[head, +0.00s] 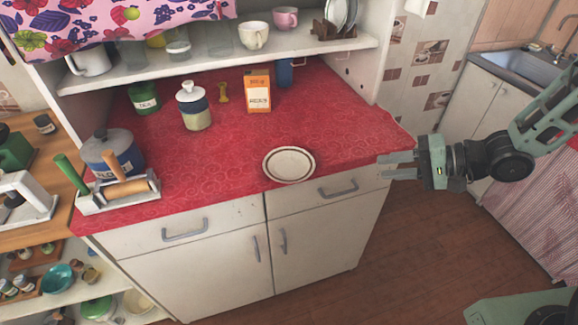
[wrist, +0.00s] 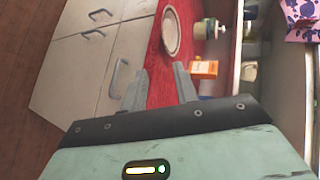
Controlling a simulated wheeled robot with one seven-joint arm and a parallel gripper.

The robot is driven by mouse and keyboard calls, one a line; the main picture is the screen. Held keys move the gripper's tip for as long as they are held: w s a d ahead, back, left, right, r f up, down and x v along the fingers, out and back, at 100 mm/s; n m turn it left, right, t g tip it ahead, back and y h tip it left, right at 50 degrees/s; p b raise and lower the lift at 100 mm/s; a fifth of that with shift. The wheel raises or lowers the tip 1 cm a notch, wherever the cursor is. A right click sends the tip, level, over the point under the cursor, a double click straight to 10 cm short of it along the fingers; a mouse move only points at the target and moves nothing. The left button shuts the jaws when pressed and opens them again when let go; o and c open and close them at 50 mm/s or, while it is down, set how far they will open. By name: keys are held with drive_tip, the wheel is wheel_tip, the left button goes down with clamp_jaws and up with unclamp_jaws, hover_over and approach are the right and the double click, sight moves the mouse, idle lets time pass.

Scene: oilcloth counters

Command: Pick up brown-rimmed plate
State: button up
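The brown-rimmed plate (head: 288,165) lies flat on the red counter (head: 330,120), close to its front edge. It is cream with a thin brown ring, and nothing lies on it. In the wrist view the plate (wrist: 171,31) shows beyond the fingertips, near the top. My gripper (head: 397,166) is to the right of the plate, in front of the counter's front right part, with a clear gap between them. In the wrist view my gripper (wrist: 160,80) has its two fingers apart with nothing between them.
An orange box (head: 257,90), a lidded jar (head: 194,105) and a green tin (head: 144,98) stand farther back. A shelf (head: 225,60) with cups overhangs the back. The counter around the plate is clear.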

drive_tip(key=p, duration=0.1)
approach(311, 172)
drive_tip(key=a+f, duration=0.1)
drive_tip(key=a, duration=0.1)
drive_tip(key=x, duration=0.1)
drive_tip(key=p+x, duration=0.1)
drive_tip(key=x, duration=0.1)
drive_tip(key=p+x, duration=0.1)
drive_tip(key=x, duration=0.1)
drive_tip(key=shift+w+d+r, duration=0.1)
drive_tip(key=shift+w+d, duration=0.05)
drive_tip(key=shift+w, duration=0.1)
drive_tip(key=shift+w+a+f, duration=0.2)
drive_tip(key=shift+a+f, duration=0.05)
drive_tip(key=shift+a, duration=0.05)
clamp_jaws()
